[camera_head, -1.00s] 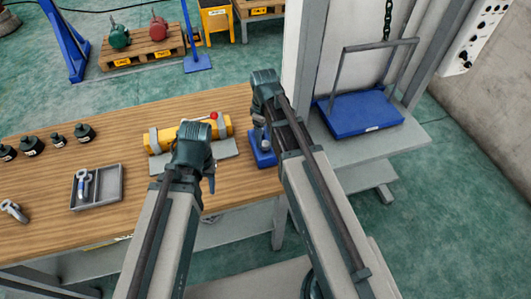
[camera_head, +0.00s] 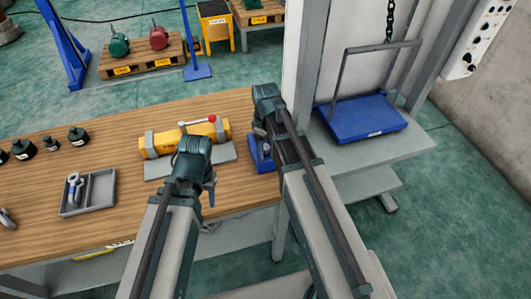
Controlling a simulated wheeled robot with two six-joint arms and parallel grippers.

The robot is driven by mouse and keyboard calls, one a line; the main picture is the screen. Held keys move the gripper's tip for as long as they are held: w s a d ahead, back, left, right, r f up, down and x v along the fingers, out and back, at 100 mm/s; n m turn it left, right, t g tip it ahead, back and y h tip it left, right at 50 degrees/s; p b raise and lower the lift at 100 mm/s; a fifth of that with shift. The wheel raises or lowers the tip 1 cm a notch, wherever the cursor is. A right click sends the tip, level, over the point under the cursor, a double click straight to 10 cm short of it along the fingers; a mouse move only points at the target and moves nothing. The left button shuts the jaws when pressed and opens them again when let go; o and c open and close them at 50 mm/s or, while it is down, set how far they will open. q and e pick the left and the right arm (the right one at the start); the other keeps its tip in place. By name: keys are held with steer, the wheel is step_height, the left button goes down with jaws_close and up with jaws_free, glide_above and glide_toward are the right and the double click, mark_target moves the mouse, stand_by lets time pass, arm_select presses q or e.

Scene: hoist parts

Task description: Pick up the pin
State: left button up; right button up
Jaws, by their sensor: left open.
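I cannot clearly make out a separate pin. A small blue stand (camera_head: 261,158) sits at the table's right end, and my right gripper (camera_head: 263,132) hangs over it, hiding its upper part. I cannot tell whether the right jaws hold anything. My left gripper (camera_head: 211,190) is open and points down near the table's front edge, in front of the yellow cylinder. A metal shackle (camera_head: 74,184) lies in a grey divided tray (camera_head: 116,186) on the left of the table.
A yellow cylinder (camera_head: 160,144) with a red-knobbed lever lies on a grey cradle (camera_head: 222,153). Several black weights (camera_head: 78,136) stand at the left. A blue platform (camera_head: 365,116) hangs from a chain at the right. Bare wood (camera_head: 130,215) lies between tray and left arm.

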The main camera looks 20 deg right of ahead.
jaws_close()
arm_select(q)
steer(key=shift+r, duration=0.15)
arm_select(e)
steer(key=shift+r, duration=0.1)
step_height(320, 180, up, 10)
steer(key=p, duration=1)
arm_select(q)
step_height(320, 180, up, 10)
